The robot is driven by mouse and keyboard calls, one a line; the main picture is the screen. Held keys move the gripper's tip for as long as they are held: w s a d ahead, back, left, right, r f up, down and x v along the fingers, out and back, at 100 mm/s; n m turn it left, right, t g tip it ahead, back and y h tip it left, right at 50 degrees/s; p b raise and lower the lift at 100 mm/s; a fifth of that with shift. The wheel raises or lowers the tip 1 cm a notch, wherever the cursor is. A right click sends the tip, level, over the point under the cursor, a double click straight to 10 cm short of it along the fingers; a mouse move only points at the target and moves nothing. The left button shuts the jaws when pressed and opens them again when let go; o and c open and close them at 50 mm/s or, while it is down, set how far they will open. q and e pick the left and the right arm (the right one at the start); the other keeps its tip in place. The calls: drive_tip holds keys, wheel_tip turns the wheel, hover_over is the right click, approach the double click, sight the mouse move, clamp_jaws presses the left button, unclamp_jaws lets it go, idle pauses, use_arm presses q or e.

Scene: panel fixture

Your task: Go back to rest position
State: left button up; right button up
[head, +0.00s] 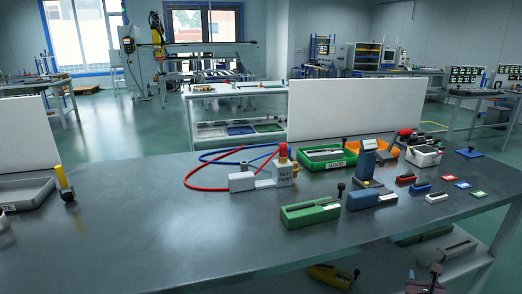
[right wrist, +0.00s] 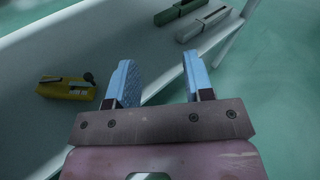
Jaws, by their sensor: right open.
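My right gripper (head: 424,278) shows small at the bottom right of the head view, low beside the table's front edge. In the right wrist view its two blue-padded fingers (right wrist: 160,75) stand apart with nothing between them. The gripper hangs above a pale lower shelf (right wrist: 90,45) and the green floor, clear of any object. My left gripper is not in view.
The grey table (head: 190,225) holds a test-point block (head: 284,174), a green case (head: 310,213), a blue case (head: 371,198) and a green bin (head: 326,160). The table's front left is clear.

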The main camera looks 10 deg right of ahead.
drive_tip(key=s+a+f+n+t+y, duration=0.15)
drive_tip(key=s+a+n+y, duration=1.3)
drive_tip(key=n, duration=1.45)
drive_tip(key=s+a+n+g+h, duration=0.2)
drive_tip(key=s+a+n+g, duration=0.15)
drive_tip(key=s+n, duration=0.7)
drive_tip(key=s+a+n+g+h, duration=0.15)
drive_tip(key=s+a+n, duration=0.25)
drive_tip(key=s+n, duration=0.65)
drive_tip(key=shift+a+m, duration=3.05)
drive_tip(key=shift+m, duration=0.35)
use_arm(q)
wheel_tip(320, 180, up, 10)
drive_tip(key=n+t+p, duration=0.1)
drive_tip(key=p, duration=1.1)
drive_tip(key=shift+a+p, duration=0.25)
drive_tip(key=shift+p, duration=0.15)
use_arm(e)
wheel_tip(320, 180, up, 10)
drive_tip(key=m+t+h, duration=0.1)
drive_tip(key=shift+d+f, duration=0.2)
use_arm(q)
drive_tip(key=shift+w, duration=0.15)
use_arm(e)
drive_tip(key=shift+w+t, duration=0.15)
drive_tip(key=shift+t, duration=0.1)
